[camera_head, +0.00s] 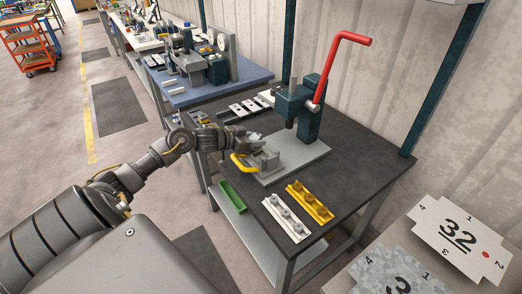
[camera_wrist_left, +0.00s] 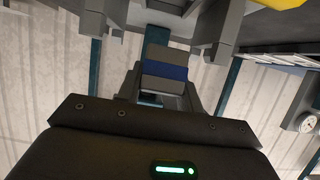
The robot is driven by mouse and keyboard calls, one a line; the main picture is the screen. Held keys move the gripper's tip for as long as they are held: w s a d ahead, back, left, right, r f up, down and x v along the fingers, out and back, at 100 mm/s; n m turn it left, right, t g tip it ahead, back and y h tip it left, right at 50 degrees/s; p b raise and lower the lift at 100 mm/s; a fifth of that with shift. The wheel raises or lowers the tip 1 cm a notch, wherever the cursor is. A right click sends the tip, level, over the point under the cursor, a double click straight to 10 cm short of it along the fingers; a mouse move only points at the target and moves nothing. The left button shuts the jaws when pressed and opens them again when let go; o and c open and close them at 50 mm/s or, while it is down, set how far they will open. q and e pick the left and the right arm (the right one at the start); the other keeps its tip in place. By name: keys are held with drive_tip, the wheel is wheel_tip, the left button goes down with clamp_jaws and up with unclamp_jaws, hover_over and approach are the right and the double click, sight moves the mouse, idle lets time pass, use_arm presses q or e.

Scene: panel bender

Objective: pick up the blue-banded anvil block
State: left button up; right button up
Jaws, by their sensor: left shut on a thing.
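The blue-banded anvil block (camera_wrist_left: 165,70) shows in the left wrist view as a grey block with a blue stripe across it. It sits between the fingers of my left gripper (camera_wrist_left: 163,98), which is shut on it. In the head view my left gripper (camera_head: 264,160) is at the left part of the press's grey base plate (camera_head: 300,158). There I cannot make out the blue band, and the gripper hides most of the block. Whether the block touches the plate is unclear. My right gripper is not in view.
The green press (camera_head: 308,112) with its red lever (camera_head: 338,60) stands just right of my left gripper. A yellow rack (camera_head: 310,202) and a white rack (camera_head: 286,217) lie at the table's front. A green tray (camera_head: 232,196) is on the lower shelf. Dark tabletop (camera_head: 365,155) is clear at right.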

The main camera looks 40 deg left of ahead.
use_arm(q)
drive_tip(key=s+a+r+b, duration=0.2)
drive_tip(key=s+a+r, duration=0.5)
drive_tip(key=s+a, duration=0.1)
drive_tip(key=shift+a+r, duration=0.25)
drive_tip(key=shift+a, duration=0.05)
